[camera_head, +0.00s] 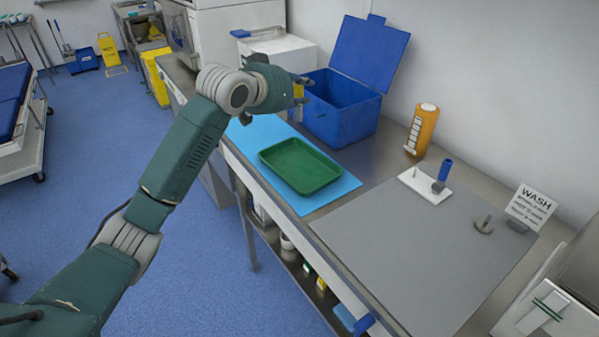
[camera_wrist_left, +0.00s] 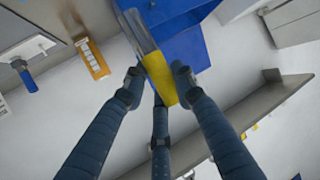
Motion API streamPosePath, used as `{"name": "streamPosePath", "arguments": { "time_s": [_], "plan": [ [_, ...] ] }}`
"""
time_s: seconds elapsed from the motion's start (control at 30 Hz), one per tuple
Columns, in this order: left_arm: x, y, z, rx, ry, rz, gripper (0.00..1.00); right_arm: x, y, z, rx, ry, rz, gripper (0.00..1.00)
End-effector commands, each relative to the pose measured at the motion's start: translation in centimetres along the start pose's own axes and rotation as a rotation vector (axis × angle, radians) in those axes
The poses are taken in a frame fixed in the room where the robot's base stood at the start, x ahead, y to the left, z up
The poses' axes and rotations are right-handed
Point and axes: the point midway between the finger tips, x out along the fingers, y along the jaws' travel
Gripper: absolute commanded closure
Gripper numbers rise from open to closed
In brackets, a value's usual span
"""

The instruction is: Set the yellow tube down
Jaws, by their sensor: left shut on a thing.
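My left gripper (camera_head: 300,88) is above the bench, just in front of the open blue box (camera_head: 340,112). It is shut on the yellow tube (camera_head: 298,94), which is mostly hidden by the gripper in the head view. In the left wrist view the yellow tube (camera_wrist_left: 160,82) sits between the fingers of the left gripper (camera_wrist_left: 158,88), with a clear greyish part reaching up towards the blue box (camera_wrist_left: 188,45). The tube appears held in the air. My right gripper is not in view.
A green tray (camera_head: 300,184) lies on a light-blue mat (camera_head: 335,193). An orange bottle (camera_head: 425,125), a white tray (camera_head: 412,183) with a blue-handled item (camera_head: 445,170), and a WASH sign (camera_head: 531,205) stand further right. The grey mat (camera_head: 420,250) is largely clear.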

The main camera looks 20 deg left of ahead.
Motion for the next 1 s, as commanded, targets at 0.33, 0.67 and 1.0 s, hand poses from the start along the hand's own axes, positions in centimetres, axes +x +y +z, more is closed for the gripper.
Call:
{"name": "streamPosePath", "arguments": {
  "time_s": [0.33,0.67,1.0],
  "plan": [
    [1.6,-0.6,0.2,-0.023,-0.007,-0.052,1.0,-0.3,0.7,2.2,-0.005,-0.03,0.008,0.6],
    [4.8,-0.6,8.3,-0.023,-0.006,-0.05,1.0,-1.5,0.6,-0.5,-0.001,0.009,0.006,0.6],
    [6.5,-0.6,12.2,-0.022,-0.001,-0.05,1.0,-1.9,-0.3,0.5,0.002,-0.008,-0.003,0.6]
  ]
}}
